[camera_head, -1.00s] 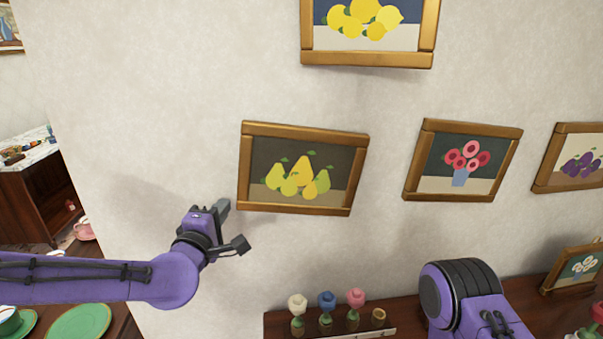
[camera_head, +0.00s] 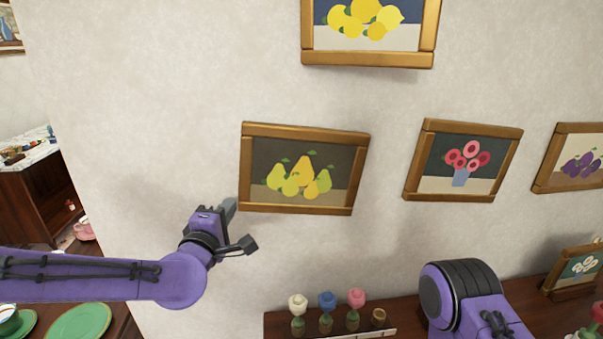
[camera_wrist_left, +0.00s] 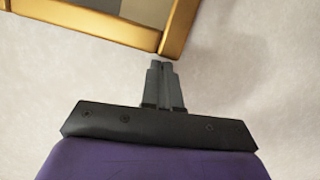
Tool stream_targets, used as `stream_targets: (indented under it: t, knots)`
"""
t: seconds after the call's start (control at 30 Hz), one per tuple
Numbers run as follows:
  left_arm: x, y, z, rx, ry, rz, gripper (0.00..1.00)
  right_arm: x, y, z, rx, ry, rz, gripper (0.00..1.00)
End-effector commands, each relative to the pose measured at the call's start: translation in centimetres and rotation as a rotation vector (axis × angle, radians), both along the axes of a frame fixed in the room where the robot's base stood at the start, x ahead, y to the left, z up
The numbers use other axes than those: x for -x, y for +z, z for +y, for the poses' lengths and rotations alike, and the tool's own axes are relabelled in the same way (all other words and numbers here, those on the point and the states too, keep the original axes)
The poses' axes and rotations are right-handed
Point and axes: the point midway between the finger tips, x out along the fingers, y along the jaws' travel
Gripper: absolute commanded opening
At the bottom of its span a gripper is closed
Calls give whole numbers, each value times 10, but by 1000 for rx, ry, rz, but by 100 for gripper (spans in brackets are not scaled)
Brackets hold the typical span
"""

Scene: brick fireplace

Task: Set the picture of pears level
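The picture of pears (camera_head: 305,130) hangs on the wall in a gold-brown frame. Its top and bottom edges run slightly down to the right in the head view, much like those of its neighbours, so any remaining tilt is hard to tell. My left gripper (camera_head: 230,207) is at the frame's lower left corner. In the left wrist view, the gripper's fingers (camera_wrist_left: 161,64) are together and empty, with their tips right at a corner of the frame (camera_wrist_left: 174,35). I cannot tell whether they touch it. My right gripper is out of view.
A lemon picture (camera_head: 368,60) hangs above, and a red flower picture (camera_head: 462,125) to the right. Below, a shelf (camera_head: 290,325) holds small flower ornaments (camera_head: 327,303). My right arm shows at lower right. The wall left of the pears is clear.

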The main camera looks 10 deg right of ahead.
Motion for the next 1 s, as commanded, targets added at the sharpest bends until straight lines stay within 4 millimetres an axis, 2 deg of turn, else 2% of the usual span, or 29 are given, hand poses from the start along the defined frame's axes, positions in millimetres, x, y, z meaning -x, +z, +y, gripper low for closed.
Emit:
stream_targets:
  t: [1.0]
  knots:
    - [0,1,-13,0,-2,-2,0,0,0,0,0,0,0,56]
